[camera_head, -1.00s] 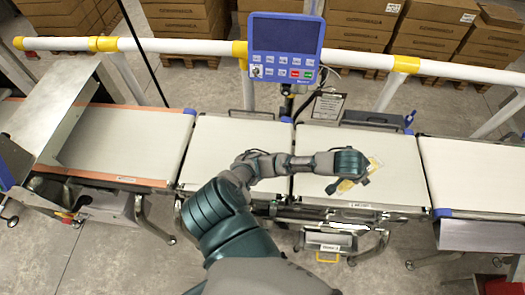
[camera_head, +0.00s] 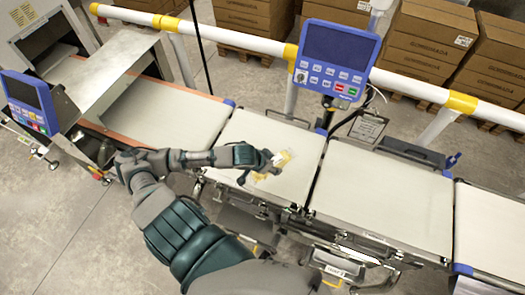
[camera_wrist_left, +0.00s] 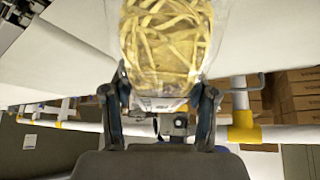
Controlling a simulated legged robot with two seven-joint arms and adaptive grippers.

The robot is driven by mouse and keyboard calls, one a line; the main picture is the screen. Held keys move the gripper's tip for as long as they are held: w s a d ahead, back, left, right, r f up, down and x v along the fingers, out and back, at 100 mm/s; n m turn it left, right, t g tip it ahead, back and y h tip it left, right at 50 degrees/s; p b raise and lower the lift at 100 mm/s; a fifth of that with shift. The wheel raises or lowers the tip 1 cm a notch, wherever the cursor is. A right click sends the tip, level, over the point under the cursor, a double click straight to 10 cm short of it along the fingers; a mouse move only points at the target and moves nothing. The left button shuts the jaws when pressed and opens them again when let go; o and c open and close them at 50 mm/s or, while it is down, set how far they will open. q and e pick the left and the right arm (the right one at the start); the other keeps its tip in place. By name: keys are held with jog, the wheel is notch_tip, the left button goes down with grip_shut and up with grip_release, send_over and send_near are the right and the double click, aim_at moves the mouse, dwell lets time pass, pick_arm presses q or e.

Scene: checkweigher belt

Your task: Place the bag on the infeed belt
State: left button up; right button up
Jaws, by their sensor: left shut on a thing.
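My left gripper (camera_head: 270,163) is shut on the bag (camera_head: 284,157), a clear bag with yellowish strips inside. In the head view the gripper and bag are over the white belt section (camera_head: 240,130) just right of the orange-edged belt. In the left wrist view the bag (camera_wrist_left: 165,42) stands between the two fingers (camera_wrist_left: 162,98), its lower end gripped. I cannot tell whether the bag touches the belt. No label tells which section is the infeed belt. My right gripper is not in view.
The orange-edged belt (camera_head: 178,128) leads from a metal hood (camera_head: 118,68) at left. More white belt sections (camera_head: 385,190) continue right. A blue control panel (camera_head: 338,52) and a white and yellow rail (camera_head: 405,88) stand behind. Cartons (camera_head: 430,45) are stacked beyond.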

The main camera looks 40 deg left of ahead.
aim_at(261, 176)
pick_arm(q)
jog(key=s, duration=0.1)
jog(key=s+m, duration=0.1)
jog(key=s, duration=0.1)
jog(key=s+f+m+h, duration=0.1)
jog(key=s, duration=0.1)
jog(key=shift+s+a+g, duration=0.15)
jog(key=shift+a+g, duration=0.15)
jog(key=shift+s+m, duration=0.15)
jog(key=shift+m, duration=0.15)
jog(key=shift+w+a, duration=0.1)
jog(key=shift+w, duration=0.2)
jog(key=w+a, duration=0.2)
jog(key=w, duration=0.2)
jog(key=w+a+f, duration=0.1)
jog(key=w+a, duration=0.2)
jog(key=w, duration=0.1)
jog(key=w+a, duration=0.3)
jog(key=w, duration=0.1)
jog(key=shift+w+a+f+b, duration=0.1)
jog(key=shift+w+f+b, duration=0.15)
jog(key=shift+w+b, duration=0.15)
notch_tip(261, 176, down, 3)
jog(key=shift+r, duration=0.2)
jog(key=shift+f, duration=0.45)
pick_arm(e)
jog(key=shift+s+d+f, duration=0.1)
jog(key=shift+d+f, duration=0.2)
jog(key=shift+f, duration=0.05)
